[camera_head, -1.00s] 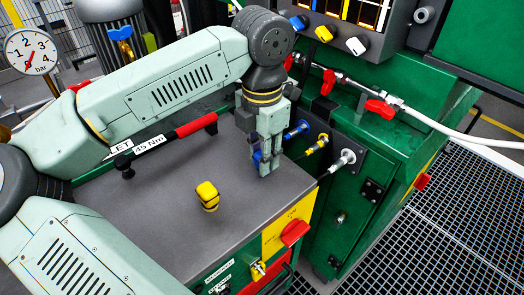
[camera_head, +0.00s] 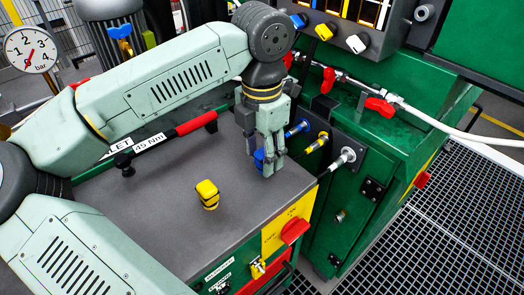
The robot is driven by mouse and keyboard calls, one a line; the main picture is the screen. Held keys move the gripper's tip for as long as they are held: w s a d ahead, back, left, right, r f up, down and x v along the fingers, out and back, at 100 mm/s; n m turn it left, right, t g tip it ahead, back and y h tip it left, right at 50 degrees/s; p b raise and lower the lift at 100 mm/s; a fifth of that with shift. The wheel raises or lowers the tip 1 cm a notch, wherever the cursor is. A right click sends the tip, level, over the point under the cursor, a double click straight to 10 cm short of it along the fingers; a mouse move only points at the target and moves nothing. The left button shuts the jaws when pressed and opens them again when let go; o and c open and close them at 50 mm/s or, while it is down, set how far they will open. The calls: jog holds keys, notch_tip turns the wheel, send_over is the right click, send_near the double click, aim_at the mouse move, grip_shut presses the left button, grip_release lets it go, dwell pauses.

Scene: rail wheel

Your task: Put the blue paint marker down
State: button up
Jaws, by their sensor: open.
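The blue paint marker (camera_head: 259,160) stands on the grey bench top near its back right edge, partly hidden by my gripper. My gripper (camera_head: 270,170) points down around or just beside the marker, with its fingertips close to the bench top. Its jaws are open. Whether a finger still touches the marker cannot be told from this view.
A yellow marker-like object (camera_head: 207,194) stands on the bench top (camera_head: 150,210) to the left and nearer. Blue, yellow and white hose fittings (camera_head: 318,143) stick out of the green cabinet just right of my gripper.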

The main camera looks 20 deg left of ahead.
aim_at(262, 152)
notch_tip(262, 152, up, 12)
dwell(0.4)
